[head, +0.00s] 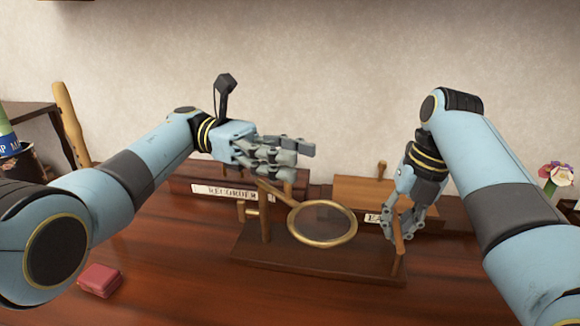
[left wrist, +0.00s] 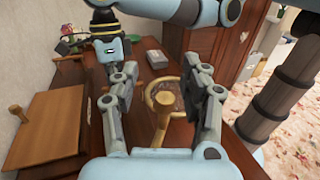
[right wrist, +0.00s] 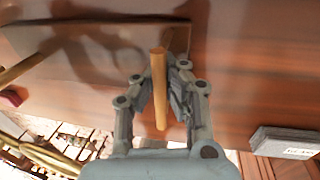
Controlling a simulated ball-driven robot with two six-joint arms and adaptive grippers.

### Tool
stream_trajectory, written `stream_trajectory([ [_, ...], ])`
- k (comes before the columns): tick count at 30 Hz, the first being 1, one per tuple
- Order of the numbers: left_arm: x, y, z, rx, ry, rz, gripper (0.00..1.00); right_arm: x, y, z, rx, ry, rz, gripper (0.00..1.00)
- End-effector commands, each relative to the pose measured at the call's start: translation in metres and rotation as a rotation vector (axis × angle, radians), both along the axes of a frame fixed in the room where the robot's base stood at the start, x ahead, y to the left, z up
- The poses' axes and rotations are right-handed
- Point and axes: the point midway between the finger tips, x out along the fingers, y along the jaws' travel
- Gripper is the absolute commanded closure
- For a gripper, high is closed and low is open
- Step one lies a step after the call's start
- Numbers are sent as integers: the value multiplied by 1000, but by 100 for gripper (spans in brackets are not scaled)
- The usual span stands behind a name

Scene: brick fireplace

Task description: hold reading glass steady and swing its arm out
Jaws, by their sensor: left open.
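The reading glass has a brass ring (head: 322,223) on a dark wooden base (head: 310,262), with a post (head: 266,222) and side knob (head: 245,210) at its left. My right gripper (head: 398,222) is shut on an upright wooden handle (head: 398,240) at the base's right end. The handle (right wrist: 159,85) lies between its finger pads in the right wrist view; the exact contact is hard to see.
A box labelled RECORDER (head: 220,191) and a wooden box (head: 370,192) stand behind the base. A small red box (head: 100,280) lies at the front left. Flowers (head: 556,175) stand at the far right. The table front is largely clear.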

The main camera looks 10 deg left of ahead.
Motion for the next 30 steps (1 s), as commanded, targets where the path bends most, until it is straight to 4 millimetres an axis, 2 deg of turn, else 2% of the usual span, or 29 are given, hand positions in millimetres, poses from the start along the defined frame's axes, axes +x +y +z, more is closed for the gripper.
stream_trajectory([
  [6,0,0,46,1,-4,0,54,1,1,1,2,-2,1,100],
  [10,0,0,66,1,-3,0,54,1,1,1,2,-2,1,100],
  [15,0,0,77,3,1,0,54,1,1,1,3,-2,1,100],
  [24,0,0,78,1,-1,2,54,0,1,1,3,-2,1,100],
  [27,9,-3,83,-24,-20,45,54,0,1,1,3,-2,1,100],
  [30,27,-2,104,-85,-87,157,54,0,1,1,3,-2,1,100],
])
